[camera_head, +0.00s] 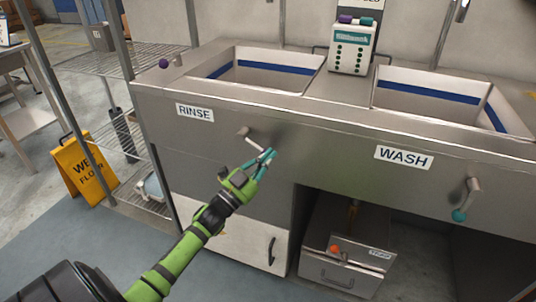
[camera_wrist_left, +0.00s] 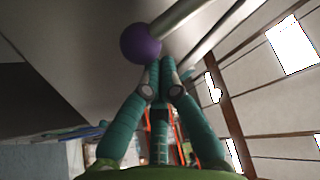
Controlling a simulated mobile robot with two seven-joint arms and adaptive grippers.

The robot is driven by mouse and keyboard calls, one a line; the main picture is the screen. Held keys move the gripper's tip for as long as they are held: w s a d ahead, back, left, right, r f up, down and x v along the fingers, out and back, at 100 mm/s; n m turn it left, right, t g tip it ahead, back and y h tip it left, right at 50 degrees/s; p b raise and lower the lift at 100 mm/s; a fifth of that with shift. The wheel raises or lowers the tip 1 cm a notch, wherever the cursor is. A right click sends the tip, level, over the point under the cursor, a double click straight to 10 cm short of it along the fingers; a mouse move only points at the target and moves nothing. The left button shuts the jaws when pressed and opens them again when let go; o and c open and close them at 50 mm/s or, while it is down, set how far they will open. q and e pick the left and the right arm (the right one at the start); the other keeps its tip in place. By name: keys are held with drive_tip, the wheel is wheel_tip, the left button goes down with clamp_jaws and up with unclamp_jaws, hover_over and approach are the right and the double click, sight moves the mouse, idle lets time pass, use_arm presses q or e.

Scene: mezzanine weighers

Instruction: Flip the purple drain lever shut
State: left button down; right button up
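The drain lever under the RINSE sign is a grey metal rod (camera_head: 254,143) on a pivot on the sink's front panel, slanting right and slightly down. Its end is hidden by my left gripper (camera_head: 270,154) in the head view. In the left wrist view a purple ball knob (camera_wrist_left: 140,43) sits on the end of a metal rod, just beyond and to the left of the fingertips. My left gripper's teal fingers (camera_wrist_left: 160,68) are drawn together at the tips with nothing between them. I cannot tell if they touch the knob. My right gripper is out of view.
The WASH lever with a teal knob (camera_head: 459,215) hangs down at the right. Another purple ball (camera_head: 164,63) sits on the sink's left rim. A grey drawer box (camera_head: 345,245) stands below the counter. A yellow wet-floor sign (camera_head: 82,170) and wire shelving (camera_head: 125,140) are at the left.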

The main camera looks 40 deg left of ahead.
use_arm(q)
drive_tip(key=s+a+f+m+g+h+p, duration=0.1)
drive_tip(key=a+f+m+g+p, duration=0.3)
drive_tip(key=m, duration=0.8)
drive_tip(key=shift+s+a+f+g+p, duration=0.25)
drive_tip(key=shift+a+f+g+p, duration=0.1)
drive_tip(key=shift+a+f+g, duration=0.8)
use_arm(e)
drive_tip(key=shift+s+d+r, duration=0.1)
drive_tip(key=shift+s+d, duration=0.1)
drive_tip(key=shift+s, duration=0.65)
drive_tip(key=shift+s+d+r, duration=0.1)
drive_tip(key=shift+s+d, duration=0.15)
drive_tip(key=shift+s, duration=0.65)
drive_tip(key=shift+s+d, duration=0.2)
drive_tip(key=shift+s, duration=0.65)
use_arm(q)
drive_tip(key=shift+a, duration=0.1)
